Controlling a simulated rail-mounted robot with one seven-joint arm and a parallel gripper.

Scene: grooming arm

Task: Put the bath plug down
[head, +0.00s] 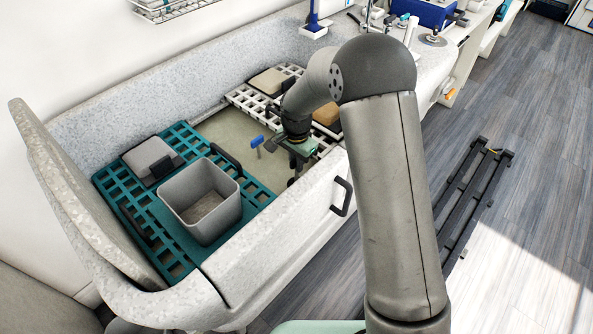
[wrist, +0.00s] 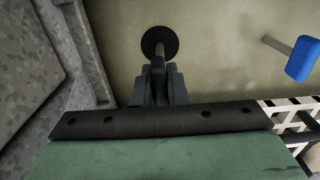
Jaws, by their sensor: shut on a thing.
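The bath plug (wrist: 160,43) is a dark round disc on a thin stem, at the top middle of the wrist view. My gripper (wrist: 158,88) is shut on its stem, and the disc points away from me towards the beige tub floor (wrist: 215,75). In the head view my gripper (head: 297,168) is down inside the tub, close to its front wall. I cannot tell whether the disc touches the floor.
A blue-headed tool (head: 257,142) stands on the tub floor beside my gripper; its blue head (wrist: 303,58) also shows in the wrist view. A teal grate (head: 180,240) carries a grey bin (head: 200,200). A white grate (head: 250,99) lies beyond. The tub's front wall (head: 300,215) is close.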

